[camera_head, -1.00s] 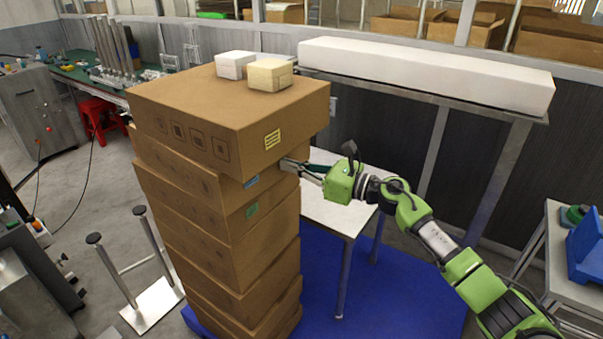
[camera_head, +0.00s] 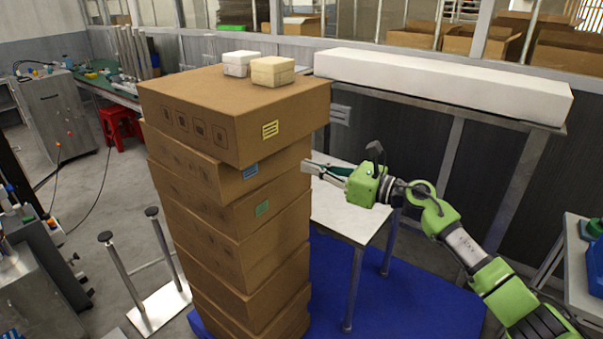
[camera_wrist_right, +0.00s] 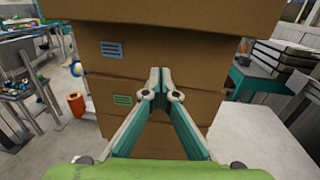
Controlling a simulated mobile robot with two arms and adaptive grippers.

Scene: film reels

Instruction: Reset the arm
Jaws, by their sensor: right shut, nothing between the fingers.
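My right arm, green and grey, comes in from the right in the head view. Its gripper (camera_head: 312,169) is just to the right of a tall stack of cardboard boxes (camera_head: 236,220), near the upper boxes. The right wrist view shows the gripper (camera_wrist_right: 160,78) with its fingertips together and nothing between them, pointing at the stack (camera_wrist_right: 190,108). I cannot tell whether the tips touch the cardboard. My left gripper is not in either view.
Two small boxes, one white (camera_head: 238,62) and one cream (camera_head: 272,72), sit on the top box (camera_head: 200,90). A white table (camera_head: 345,217) stands behind the gripper. A long white box (camera_head: 440,85) lies on a high shelf. A metal stand (camera_head: 155,305) is at the lower left.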

